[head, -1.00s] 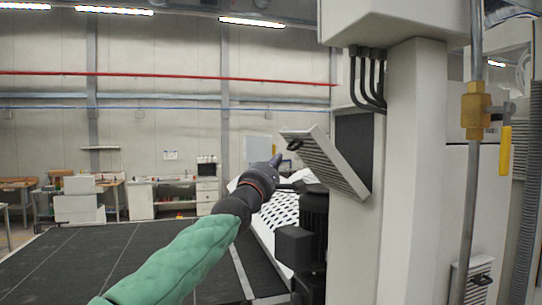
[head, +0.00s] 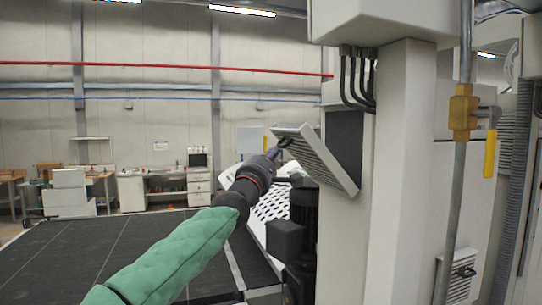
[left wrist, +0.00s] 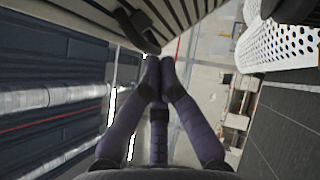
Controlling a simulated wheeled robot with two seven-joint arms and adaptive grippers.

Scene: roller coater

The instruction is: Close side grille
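The side grille (head: 322,162) is a light slatted panel hinged at its lower edge on the machine's white column. It is tilted open, leaning out to the left from a dark opening (head: 344,138). A black handle (head: 285,141) sits near its upper free edge. My left gripper (head: 276,152) is at that edge, just below the handle. In the left wrist view, the fingertips (left wrist: 160,64) are together with nothing seen between them. The grille (left wrist: 75,28) and its black handle (left wrist: 137,27) are just beyond the tips; contact cannot be told. My right gripper is out of view.
A dark motor (head: 302,215) and a white perforated guard (head: 268,208) lie below the grille. A vertical pipe with a yellow-handled valve (head: 463,113) stands at the right. Another slatted grille (head: 458,284) is low right. A dark flat bed (head: 90,260) spreads at left.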

